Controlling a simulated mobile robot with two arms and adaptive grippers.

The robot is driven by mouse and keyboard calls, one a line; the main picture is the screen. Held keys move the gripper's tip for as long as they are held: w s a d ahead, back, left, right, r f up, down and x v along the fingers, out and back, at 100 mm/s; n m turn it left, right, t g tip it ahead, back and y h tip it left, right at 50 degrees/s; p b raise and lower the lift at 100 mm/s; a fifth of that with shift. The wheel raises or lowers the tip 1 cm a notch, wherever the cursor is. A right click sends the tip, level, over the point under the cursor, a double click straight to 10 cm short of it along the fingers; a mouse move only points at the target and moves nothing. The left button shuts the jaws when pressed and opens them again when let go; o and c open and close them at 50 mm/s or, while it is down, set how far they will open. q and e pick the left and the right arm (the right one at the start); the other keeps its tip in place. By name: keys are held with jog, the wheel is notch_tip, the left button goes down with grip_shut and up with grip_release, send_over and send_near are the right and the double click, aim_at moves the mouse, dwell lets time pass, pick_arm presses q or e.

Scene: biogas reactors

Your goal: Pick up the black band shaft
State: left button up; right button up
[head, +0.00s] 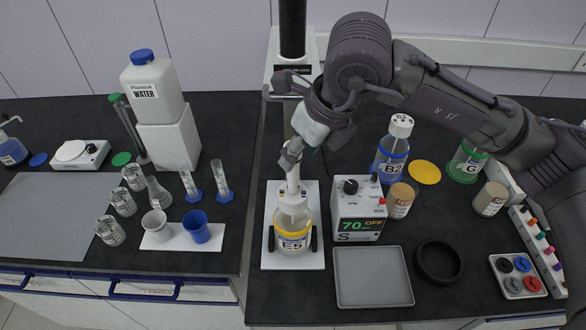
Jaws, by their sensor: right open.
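I cannot pick out a black band shaft for certain. A thin upright post (289,118) shows between the fingers of my right gripper (282,124), below a white housing with a black cylinder (292,28) on top. A bottle marked E5 (293,240), with a yellow band, stands on a white base plate (282,262). A pale fitting (292,190) rises from its neck, close under the lower finger. My right gripper is open, its fingers pointing left. The gripper and wrist partly hide the post, so contact cannot be told. My left gripper is not in view.
A control box (358,210), a grey tray (372,277), a black ring (438,262) and bottles, including B2 (391,155), stand right of the E5 bottle. A water container (153,90), beakers and cylinders crowd the left bench. A grey mat (45,215) is bare.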

aim_at(293, 178)
jog(key=shift+a+f+p, duration=0.25)
jog(key=shift+f+p, duration=0.15)
jog(key=shift+f, duration=0.05)
jog(key=x, duration=0.1)
jog(key=p+x, duration=0.1)
jog(key=x, duration=0.1)
jog(key=p+x, duration=0.1)
jog(key=shift+s+a+f, duration=0.2)
jog(key=shift+f, duration=0.15)
grip_shut()
